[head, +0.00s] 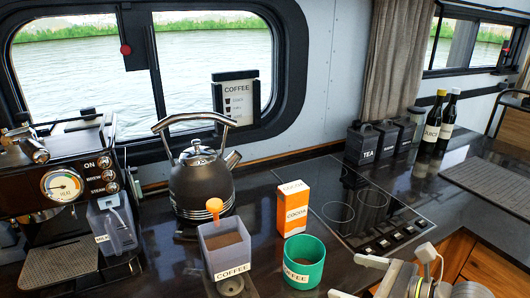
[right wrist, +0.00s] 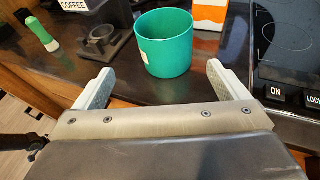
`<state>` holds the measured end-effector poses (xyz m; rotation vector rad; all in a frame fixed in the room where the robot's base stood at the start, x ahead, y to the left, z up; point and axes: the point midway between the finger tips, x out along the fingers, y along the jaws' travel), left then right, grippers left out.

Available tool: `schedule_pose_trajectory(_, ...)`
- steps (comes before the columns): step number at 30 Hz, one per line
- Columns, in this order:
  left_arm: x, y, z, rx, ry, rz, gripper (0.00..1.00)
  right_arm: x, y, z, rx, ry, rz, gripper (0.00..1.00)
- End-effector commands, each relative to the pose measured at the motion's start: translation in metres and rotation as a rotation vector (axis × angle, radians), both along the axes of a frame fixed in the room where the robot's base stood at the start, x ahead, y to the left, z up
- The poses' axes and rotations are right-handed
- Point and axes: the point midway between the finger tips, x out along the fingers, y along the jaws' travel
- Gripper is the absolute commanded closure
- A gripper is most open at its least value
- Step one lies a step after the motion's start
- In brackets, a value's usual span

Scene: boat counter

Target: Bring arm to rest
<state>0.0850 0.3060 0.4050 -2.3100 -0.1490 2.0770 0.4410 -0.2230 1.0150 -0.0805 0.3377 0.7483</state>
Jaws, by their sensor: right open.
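My right gripper (head: 347,278) is at the bottom right of the head view, beside the green cup (head: 304,259) and to its right. In the right wrist view its two pale fingers stand wide apart with nothing between them. The cup (right wrist: 163,42) stands upright ahead of the fingers, apart from them. My left gripper is not in either view.
A grey coffee container (head: 226,252) with an orange scoop (head: 214,206) and a cocoa box (head: 293,208) stand near the cup. A kettle (head: 201,182), coffee machine (head: 60,195) and black hob (head: 360,207) surround them. Bare dark counter (head: 255,190) shows between kettle and cocoa box.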

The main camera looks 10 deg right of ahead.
Motion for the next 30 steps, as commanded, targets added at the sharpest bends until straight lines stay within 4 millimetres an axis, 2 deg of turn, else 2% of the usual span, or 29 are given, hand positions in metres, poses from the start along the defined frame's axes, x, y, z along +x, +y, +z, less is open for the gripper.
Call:
schedule_pose_trajectory(4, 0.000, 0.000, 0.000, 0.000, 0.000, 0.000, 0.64, -0.009, 0.018, 0.028, 0.286, -0.022, -0.001, 0.06)
schedule_pose_trajectory(8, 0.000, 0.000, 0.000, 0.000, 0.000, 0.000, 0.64, -0.016, 0.017, 0.065, 0.654, -0.036, -0.048, 0.06)
schedule_pose_trajectory(12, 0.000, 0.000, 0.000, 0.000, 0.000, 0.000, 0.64, -0.018, -0.009, 0.094, 1.048, -0.035, -0.154, 0.06)
schedule_pose_trajectory(16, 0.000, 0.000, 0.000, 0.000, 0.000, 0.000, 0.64, -0.018, -0.049, 0.100, 1.399, -0.016, -0.306, 0.06)
schedule_pose_trajectory(20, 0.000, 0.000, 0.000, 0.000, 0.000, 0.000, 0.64, -0.020, -0.094, 0.082, 1.731, 0.021, -0.508, 0.06)
schedule_pose_trajectory(23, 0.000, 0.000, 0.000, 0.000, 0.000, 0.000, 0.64, -0.026, -0.125, 0.053, 1.961, 0.063, -0.698, 0.06)
schedule_pose_trajectory(27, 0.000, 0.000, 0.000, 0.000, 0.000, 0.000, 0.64, -0.045, -0.155, -0.007, 2.242, 0.147, -1.015, 0.06)
schedule_pose_trajectory(30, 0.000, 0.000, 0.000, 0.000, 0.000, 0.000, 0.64, -0.066, -0.163, -0.056, 2.402, 0.228, -1.277, 0.06)
